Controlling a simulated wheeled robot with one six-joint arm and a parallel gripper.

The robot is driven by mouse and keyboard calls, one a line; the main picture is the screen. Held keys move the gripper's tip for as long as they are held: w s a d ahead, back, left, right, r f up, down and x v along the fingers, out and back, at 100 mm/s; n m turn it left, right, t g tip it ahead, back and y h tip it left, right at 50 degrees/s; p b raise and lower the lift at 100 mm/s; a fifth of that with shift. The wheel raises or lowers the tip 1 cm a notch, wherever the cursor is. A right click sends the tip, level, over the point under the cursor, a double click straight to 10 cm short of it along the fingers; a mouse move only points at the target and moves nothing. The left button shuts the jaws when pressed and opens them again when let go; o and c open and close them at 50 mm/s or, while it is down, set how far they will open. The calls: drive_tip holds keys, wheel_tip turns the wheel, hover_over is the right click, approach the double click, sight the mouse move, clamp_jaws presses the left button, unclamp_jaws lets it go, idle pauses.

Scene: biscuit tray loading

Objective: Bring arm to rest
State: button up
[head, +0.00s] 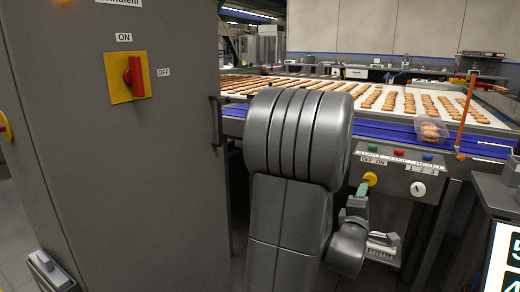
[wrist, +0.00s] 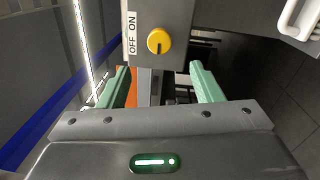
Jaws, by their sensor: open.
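My gripper (wrist: 160,88) is open and empty in the wrist view, its two green fingers spread apart. A yellow rotary knob (wrist: 159,41) on a grey box marked OFF and ON is just beyond the fingertips, in line with the gap between them. In the head view the yellow knob (head: 370,178) sits at the left end of the control panel (head: 400,178), and a green finger shows just below it. My arm's large grey links cover the middle of the head view and hide part of the conveyor and panel.
A tall grey cabinet (head: 110,200) with a red switch (head: 134,76) stands close on the left. A conveyor (head: 480,122) with rows of biscuits runs behind. A clear tray (head: 431,130) with biscuits lies near its front edge, beside an orange post (head: 466,112). A dark console with a screen (head: 505,262) is at right.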

sight(370, 181)
drive_tip(key=b+x, duration=0.1)
drive_tip(key=x, duration=1)
drive_tip(key=shift+s, duration=0.1)
